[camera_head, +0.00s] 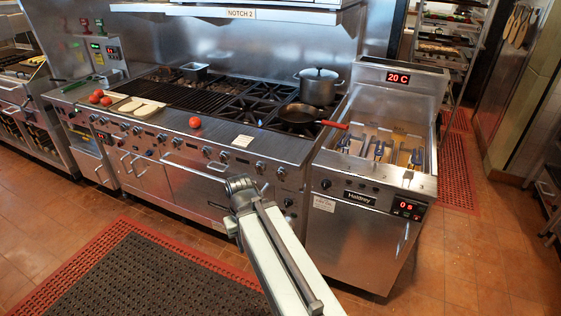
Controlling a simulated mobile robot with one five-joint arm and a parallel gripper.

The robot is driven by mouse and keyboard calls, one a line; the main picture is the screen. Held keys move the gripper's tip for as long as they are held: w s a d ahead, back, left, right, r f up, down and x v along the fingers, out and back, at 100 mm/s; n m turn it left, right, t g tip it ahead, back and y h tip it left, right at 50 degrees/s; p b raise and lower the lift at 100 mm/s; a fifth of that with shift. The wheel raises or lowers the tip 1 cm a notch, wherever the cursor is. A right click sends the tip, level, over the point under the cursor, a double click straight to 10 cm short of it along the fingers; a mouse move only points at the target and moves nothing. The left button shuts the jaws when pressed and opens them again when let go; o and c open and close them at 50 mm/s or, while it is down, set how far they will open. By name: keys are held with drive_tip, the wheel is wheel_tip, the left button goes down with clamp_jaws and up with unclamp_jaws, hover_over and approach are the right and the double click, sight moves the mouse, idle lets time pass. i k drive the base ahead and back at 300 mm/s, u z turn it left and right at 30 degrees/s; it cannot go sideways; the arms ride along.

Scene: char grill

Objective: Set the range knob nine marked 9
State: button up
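The steel range (150,180) stands along the back wall, with a row of several small dark and silver knobs on its front panel. One knob (281,172) is at the right end of the row, and another knob (260,166) is just left of it. The knob numbers and pointer settings are too small to read, so I cannot tell which is marked 9. My pale arm reaches up from the bottom edge, and its grey end joint appears in front of the range's right half. No gripper fingers can be made out.
A fryer (365,185) with red displays stands right of the range. A black pan (301,115) and a pot (318,88) sit on the burners. A red-edged mat (140,275) covers open floor in front.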

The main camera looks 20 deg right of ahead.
sight(261, 167)
drive_tip(key=z, duration=0.25)
drive_tip(key=i, duration=1)
drive_tip(key=u, duration=0.1)
